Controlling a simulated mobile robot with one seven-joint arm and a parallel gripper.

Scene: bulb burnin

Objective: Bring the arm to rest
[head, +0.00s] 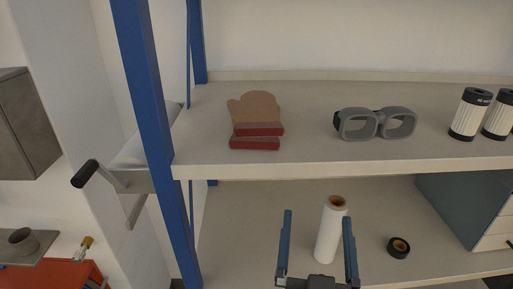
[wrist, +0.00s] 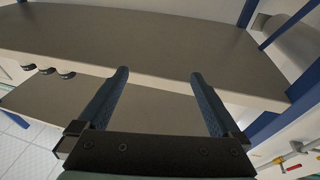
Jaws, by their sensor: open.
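My gripper (head: 320,232) is open, its two blue fingers spread wide in front of the lower shelf in the head view. It also shows in the wrist view (wrist: 158,82), with nothing between the fingers. In the head view a white roll (head: 330,232) stands upright on the lower shelf and appears between the fingers, behind them. I cannot tell how far behind the fingers it stands.
The upper shelf (head: 300,165) holds work gloves (head: 256,112), grey goggles (head: 375,124) and white-and-black canisters (head: 470,113). Black tape (head: 399,247) lies on the lower shelf, left of a grey drawer cabinet (head: 470,208). A blue post (head: 155,130) with a crank handle (head: 90,172) stands at left.

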